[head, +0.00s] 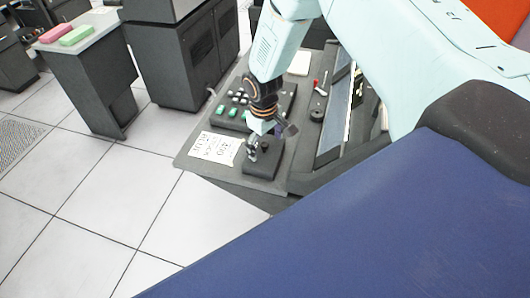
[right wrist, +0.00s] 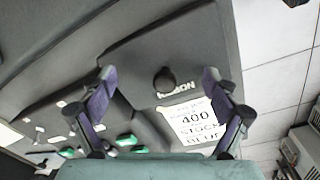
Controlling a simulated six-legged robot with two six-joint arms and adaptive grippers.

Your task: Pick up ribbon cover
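The ribbon cover (head: 263,168) is a dark grey lid with a round black knob, at the near end of the machine's desk top in the head view. In the right wrist view the cover (right wrist: 200,50) fills the upper middle, with the knob (right wrist: 164,80) and partly readable lettering beside it. My right gripper (head: 266,147) is over the cover in the head view, partly hiding it. In the right wrist view my right gripper (right wrist: 158,75) is open, its fingers apart on either side of the knob with nothing between them. My left gripper is not in view.
A white paper note (head: 215,147) lies left of the cover; "400" is readable on it in the wrist view (right wrist: 195,122). A keypad with green and white keys (head: 238,103) is behind. A side table (head: 88,75) holds pink and green card stacks. Tiled floor is clear at left.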

